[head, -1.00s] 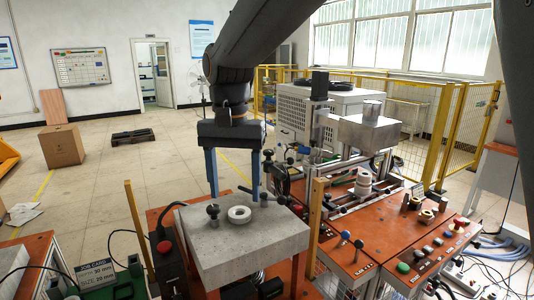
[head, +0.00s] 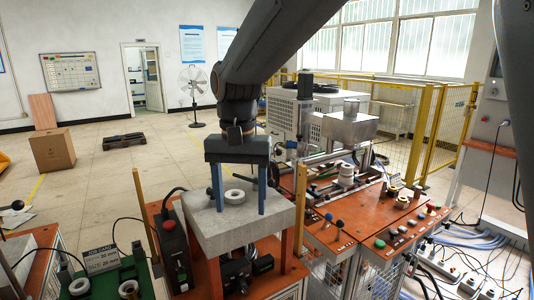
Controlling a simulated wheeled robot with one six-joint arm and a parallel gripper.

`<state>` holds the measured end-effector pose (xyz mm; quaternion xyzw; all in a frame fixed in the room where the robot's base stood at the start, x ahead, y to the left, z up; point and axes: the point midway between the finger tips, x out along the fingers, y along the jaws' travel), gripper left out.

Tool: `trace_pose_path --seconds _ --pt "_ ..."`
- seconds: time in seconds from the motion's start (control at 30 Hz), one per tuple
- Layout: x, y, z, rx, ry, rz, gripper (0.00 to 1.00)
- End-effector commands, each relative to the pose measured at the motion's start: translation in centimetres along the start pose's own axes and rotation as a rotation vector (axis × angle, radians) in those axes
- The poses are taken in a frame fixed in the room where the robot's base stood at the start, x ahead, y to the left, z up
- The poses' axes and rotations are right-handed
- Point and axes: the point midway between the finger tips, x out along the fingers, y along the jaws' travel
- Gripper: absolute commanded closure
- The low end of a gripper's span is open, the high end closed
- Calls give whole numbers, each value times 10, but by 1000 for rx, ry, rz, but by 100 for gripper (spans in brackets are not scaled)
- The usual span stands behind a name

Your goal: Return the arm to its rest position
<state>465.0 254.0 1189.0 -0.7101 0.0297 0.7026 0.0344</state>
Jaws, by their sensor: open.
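My gripper (head: 240,188) hangs from the arm in the upper middle of the head view, pointing down. Its two blue fingers are spread apart, open, with nothing between them that I can see held. The fingers are in front of and above a grey block-like stand (head: 207,226). A white ring (head: 235,196) lies on top of this stand, seen below and between the fingers. Whether the fingertips touch the stand top cannot be told.
A green fixture (head: 112,290) with white rings and a job card (head: 101,258) are at lower left. Yellow fencing (head: 432,130) stands behind. Open floor lies at left.

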Motion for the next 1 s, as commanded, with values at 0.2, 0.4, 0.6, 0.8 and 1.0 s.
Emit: trace_pose_path --seconds 0.2,0.4,0.6,0.8,1.0 --pt "33 44 -5 -8 12 -6 37" --pt "76 104 -2 -22 33 -13 37" --pt "141 193 26 -47 70 -13 37" --pt "183 249 63 -78 104 -4 37" --pt "192 262 74 -90 115 0 37"
